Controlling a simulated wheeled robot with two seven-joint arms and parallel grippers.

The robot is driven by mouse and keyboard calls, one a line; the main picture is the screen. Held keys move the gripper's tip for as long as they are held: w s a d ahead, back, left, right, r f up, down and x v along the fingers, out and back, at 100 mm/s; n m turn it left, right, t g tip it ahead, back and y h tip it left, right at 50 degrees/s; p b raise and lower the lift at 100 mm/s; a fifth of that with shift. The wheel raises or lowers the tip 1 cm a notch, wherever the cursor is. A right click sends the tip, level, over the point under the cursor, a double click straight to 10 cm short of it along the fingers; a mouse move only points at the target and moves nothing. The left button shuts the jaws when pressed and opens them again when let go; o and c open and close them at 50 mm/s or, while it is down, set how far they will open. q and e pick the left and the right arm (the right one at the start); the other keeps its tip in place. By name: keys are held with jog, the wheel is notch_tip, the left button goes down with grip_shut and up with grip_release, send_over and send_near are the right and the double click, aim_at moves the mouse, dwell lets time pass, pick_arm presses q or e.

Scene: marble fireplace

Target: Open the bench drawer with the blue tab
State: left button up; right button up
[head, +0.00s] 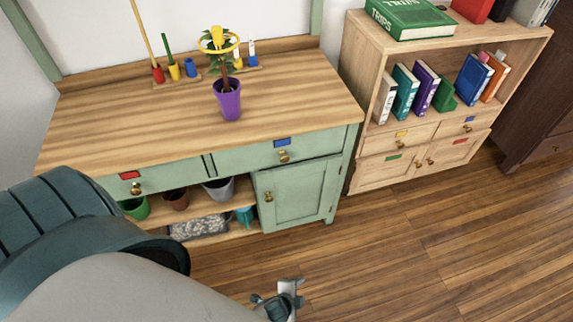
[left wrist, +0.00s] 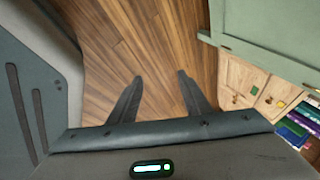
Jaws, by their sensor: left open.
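The green bench has a wooden top (head: 150,120). Its right drawer (head: 250,158) carries a blue tab (head: 282,142) and a round brass knob (head: 284,156), and it looks closed. My left gripper (head: 288,290) is low in the head view, in front of the bench and apart from it. In the left wrist view its two fingers (left wrist: 160,78) are spread with nothing between them, over bare wood floor. The blue-tab drawer cannot be made out in the left wrist view. My right gripper is not in view.
The bench's left drawer has a red tab (head: 130,174). A cabinet door (head: 300,190) below the blue-tab drawer is closed. A purple pot (head: 229,100) with a plant stands on the top. A bookcase (head: 362,80) stands to the right. The floor (head: 400,250) in front is clear.

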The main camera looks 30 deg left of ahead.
aim_at(286, 161)
pick_arm(q)
jog(key=w+a+r+m+t+y+b, duration=0.35)
jog(key=w+r+m+y+b, duration=0.3)
jog(key=w+r+m, duration=0.6)
jog(key=a+r+m+y+b, duration=0.1)
jog(key=r+y, duration=0.3)
jog(key=r, duration=0.5)
jog(key=a+r+m+t+y+b, duration=0.1)
jog(key=a+r+m+y, duration=0.2)
jog(key=r, duration=0.5)
jog(key=shift+r+m+y, duration=0.35)
jog(key=shift+m, duration=0.2)
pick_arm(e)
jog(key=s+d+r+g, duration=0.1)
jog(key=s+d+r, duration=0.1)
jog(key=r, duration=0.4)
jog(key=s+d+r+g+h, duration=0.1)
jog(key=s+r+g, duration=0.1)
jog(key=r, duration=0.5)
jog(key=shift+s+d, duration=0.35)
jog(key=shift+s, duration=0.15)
pick_arm(q)
jog(key=shift+s+a, duration=0.1)
jog(key=shift+a, duration=0.05)
jog(key=x, duration=1.7)
jog(key=shift+w, duration=0.2)
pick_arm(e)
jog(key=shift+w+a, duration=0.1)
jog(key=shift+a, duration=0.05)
